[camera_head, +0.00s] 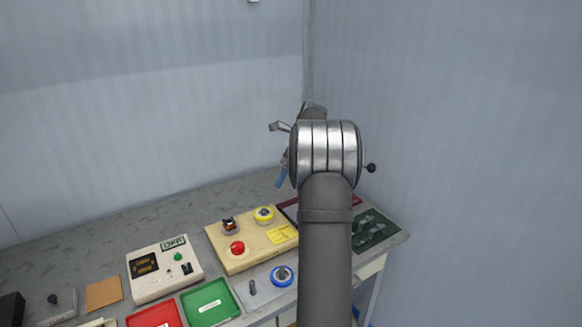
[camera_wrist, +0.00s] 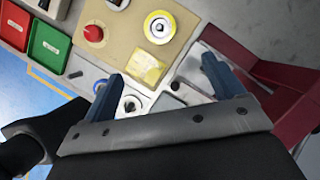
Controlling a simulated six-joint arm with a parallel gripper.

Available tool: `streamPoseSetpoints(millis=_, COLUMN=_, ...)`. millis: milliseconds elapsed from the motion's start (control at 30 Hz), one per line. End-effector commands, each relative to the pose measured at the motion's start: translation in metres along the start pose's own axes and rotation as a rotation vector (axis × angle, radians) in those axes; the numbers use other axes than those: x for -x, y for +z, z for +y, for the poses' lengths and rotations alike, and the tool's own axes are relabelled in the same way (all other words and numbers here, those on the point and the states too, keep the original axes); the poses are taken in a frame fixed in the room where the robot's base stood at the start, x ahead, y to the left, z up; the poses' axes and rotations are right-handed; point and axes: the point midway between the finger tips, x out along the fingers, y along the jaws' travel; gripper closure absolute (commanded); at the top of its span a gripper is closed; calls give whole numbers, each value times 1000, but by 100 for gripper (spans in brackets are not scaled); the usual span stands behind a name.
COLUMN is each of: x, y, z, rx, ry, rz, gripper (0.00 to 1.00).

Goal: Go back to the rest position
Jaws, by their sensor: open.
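My gripper (camera_wrist: 163,84) shows in the wrist view with its two blue-grey fingers apart and nothing between them. In the head view my arm stands upright in front of the bench's right part, and only a bluish finger (camera_head: 281,178) shows beside the wrist. In the wrist view the gripper hangs over the bench near the beige panel (camera_wrist: 125,38), which has a red button (camera_wrist: 94,34) and a yellow-ringed spool (camera_wrist: 159,27). The fingers appear apart from these things.
The grey bench (camera_head: 130,223) holds a white meter box (camera_head: 163,272), a green tray (camera_head: 211,301), a red tray (camera_head: 153,314), a blue-ringed spool (camera_head: 282,275) and a dark green mat (camera_head: 375,231). A dark red holder (camera_wrist: 262,72) is close to the right finger. Walls meet behind my arm.

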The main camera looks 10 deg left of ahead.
Motion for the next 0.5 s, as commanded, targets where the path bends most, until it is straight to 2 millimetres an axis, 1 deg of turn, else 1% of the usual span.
streamPoseSetpoints(millis=167, x=-15, y=0, z=0, rx=0, ry=3, rz=0, gripper=13)
streamPoseSetpoints(millis=267, x=-32, y=0, z=1, rx=-1, ry=5, rz=1, gripper=13)
streamPoseSetpoints(millis=500, x=-80, y=0, z=1, rx=1, ry=4, rz=1, gripper=13)
